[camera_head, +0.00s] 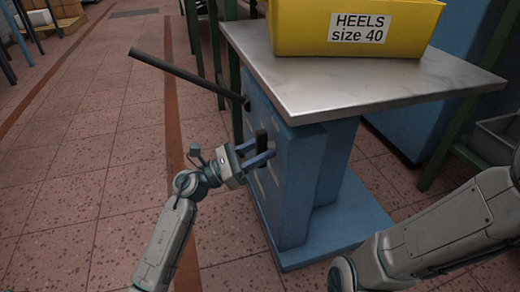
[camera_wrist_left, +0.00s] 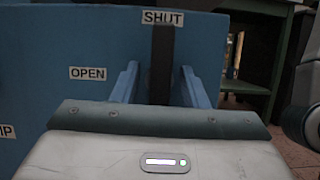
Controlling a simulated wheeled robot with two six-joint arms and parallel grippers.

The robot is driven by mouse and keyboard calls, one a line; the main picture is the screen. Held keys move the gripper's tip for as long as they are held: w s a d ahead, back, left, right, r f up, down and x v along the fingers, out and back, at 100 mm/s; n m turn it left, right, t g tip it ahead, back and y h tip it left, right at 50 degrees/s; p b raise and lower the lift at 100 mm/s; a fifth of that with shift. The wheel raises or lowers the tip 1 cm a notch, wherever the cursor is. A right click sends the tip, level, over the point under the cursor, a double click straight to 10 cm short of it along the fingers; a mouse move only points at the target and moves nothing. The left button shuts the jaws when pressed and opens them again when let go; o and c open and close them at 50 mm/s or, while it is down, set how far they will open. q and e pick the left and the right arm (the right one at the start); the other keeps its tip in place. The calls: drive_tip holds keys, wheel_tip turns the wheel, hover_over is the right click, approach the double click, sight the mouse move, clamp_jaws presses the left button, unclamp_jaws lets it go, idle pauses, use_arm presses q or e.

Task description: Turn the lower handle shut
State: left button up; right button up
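My left gripper (camera_head: 268,148) is at the side of the blue cabinet (camera_head: 305,175), its two blue fingers apart. A short dark upright bar (camera_head: 261,138), which looks like the lower handle, stands by the fingertips. In the left wrist view the dark bar (camera_wrist_left: 162,60) shows between the open fingers (camera_wrist_left: 159,78), with a gap on each side. Its upper end reaches the SHUT label (camera_wrist_left: 162,18); the OPEN label (camera_wrist_left: 88,73) is to its left. The bar's lower end is hidden behind my gripper. My right gripper is out of view.
A long dark bar (camera_head: 185,73) sticks out from the cabinet's upper side, above my left gripper. A yellow bin (camera_head: 300,35) marked HEELS size 40 stands on the metal top (camera_head: 360,85). A green-legged bench (camera_head: 455,130) stands at right.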

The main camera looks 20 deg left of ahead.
use_arm(q)
drive_tip(key=shift+s+a, duration=0.1)
drive_tip(key=p+v, duration=0.2)
drive_tip(key=v, duration=0.8)
drive_tip(key=shift+a+f, duration=0.2)
drive_tip(key=shift+s, duration=0.1)
